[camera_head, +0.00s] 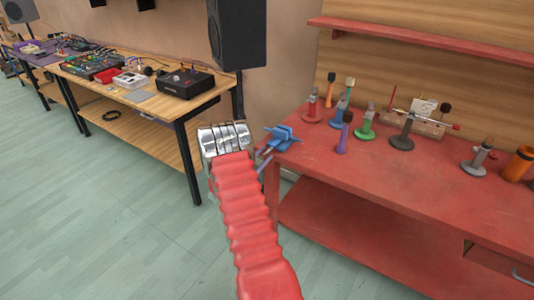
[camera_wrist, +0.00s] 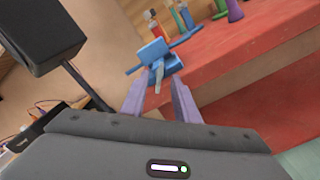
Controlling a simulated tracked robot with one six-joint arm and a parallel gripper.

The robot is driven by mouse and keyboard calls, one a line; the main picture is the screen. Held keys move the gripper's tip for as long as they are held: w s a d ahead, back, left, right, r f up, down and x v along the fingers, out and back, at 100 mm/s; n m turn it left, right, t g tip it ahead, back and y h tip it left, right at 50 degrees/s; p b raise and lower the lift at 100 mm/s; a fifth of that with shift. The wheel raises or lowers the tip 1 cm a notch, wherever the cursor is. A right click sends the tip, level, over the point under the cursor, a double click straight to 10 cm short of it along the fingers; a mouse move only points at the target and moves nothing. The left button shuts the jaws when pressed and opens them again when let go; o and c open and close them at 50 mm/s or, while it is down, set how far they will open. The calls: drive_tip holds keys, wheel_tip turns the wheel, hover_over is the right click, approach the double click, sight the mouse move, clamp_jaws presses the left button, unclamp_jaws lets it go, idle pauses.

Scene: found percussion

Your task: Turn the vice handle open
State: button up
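The blue vice (camera_head: 282,138) sits at the near left corner of the red workbench, its front end over the edge. In the wrist view the vice (camera_wrist: 155,53) is ahead, upper middle, with a thin blue bar running slantwise across it. A pale grey bar, which looks like the vice handle (camera_wrist: 158,77), hangs from its near end. My gripper (camera_wrist: 158,90) is open; its two purple fingers stand either side of the grey bar's lower end in this view. I cannot tell whether they touch it. In the head view my gripper (camera_head: 264,160) is mostly hidden behind my wrist.
The red workbench (camera_head: 400,175) holds several coloured stands and tools, including a purple one (camera_head: 344,133) and a green one (camera_head: 366,123) behind the vice. A wooden table (camera_head: 150,103) with audio gear stands left. A black speaker (camera_head: 237,33) is behind. The floor at left is clear.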

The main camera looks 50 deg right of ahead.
sight(267, 152)
drive_tip(key=shift+w+d, duration=0.15)
drive_tip(key=shift+d, duration=1.5)
drive_tip(key=shift+c, duration=0.4)
clamp_jaws()
drive_tip(key=shift+a, duration=0.1)
